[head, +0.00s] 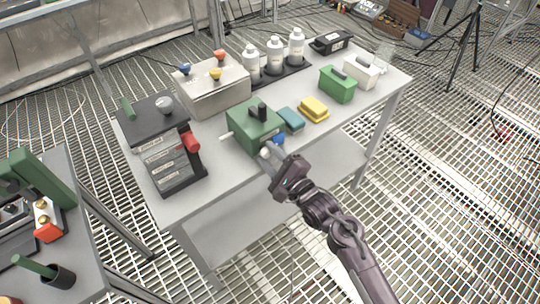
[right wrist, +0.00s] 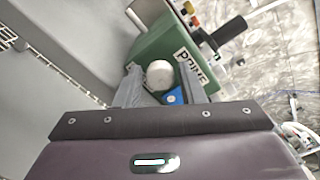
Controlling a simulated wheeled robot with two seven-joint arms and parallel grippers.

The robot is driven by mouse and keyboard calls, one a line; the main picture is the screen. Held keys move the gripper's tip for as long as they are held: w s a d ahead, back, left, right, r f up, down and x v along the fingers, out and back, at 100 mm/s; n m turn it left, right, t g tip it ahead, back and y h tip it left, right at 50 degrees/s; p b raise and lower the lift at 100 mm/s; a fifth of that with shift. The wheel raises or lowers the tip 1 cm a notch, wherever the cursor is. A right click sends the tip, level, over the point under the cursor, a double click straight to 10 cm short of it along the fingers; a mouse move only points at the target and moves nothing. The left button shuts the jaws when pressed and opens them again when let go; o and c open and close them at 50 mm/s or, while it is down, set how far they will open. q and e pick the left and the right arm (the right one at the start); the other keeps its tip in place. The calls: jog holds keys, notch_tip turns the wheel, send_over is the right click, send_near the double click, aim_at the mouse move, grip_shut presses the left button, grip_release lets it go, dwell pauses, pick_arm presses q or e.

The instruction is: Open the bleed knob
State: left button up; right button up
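A green box (head: 253,126) stands on the grey table, with a black handle on top and a pale rod at its left side. It also shows in the right wrist view (right wrist: 162,42), with a white label that seems to read "PRIME". A round whitish knob (right wrist: 159,74) sits on its front, and a blue part (right wrist: 174,96) is beside the knob; the blue part shows in the head view too (head: 278,139). I cannot tell which is the bleed knob. My right gripper (right wrist: 159,72) is open, its fingers on either side of the whitish knob with gaps visible. My left gripper is out of view.
A dark block with a red handle (head: 190,142) stands left of the green box. Teal (head: 291,119) and yellow (head: 314,109) blocks lie to its right. A beige box with coloured knobs (head: 212,88) and white bottles (head: 274,58) stand behind. The table's front edge is close below.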

jog(key=c, duration=0.7)
